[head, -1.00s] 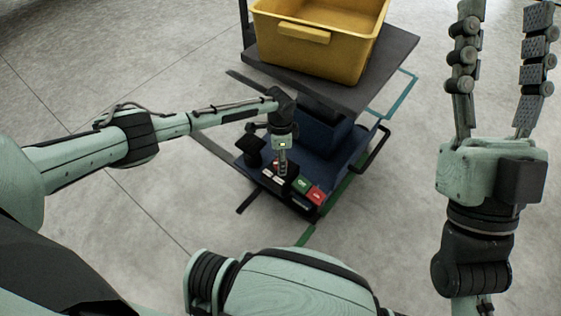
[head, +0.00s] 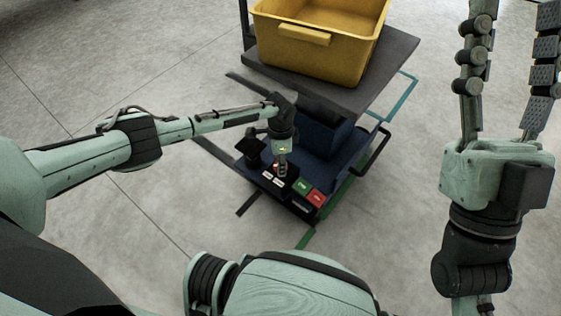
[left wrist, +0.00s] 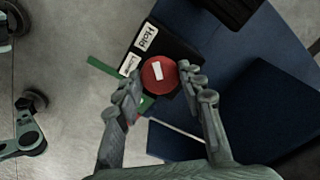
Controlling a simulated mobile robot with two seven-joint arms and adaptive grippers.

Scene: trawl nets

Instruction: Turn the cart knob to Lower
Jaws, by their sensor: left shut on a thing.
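The cart knob (left wrist: 158,74) is round and red with a white bar across it. In the left wrist view its bar runs nearly up and down, the upper end toward the "Hold" label (left wrist: 146,37). The "Lower" label (left wrist: 128,65) is to the left of the knob. My left gripper (head: 282,172) is shut on the knob from above, with a finger on either side. In the head view the fingers largely hide the knob. My right gripper (head: 508,12) is raised at the right, open and empty, far from the cart.
The cart carries a yellow bin (head: 315,52) on its dark grey top (head: 388,60). A green button (head: 302,187) and a red button (head: 317,197) sit right of the knob on the panel. A dark handle (head: 374,153) juts out at the cart's right. The surrounding floor is clear.

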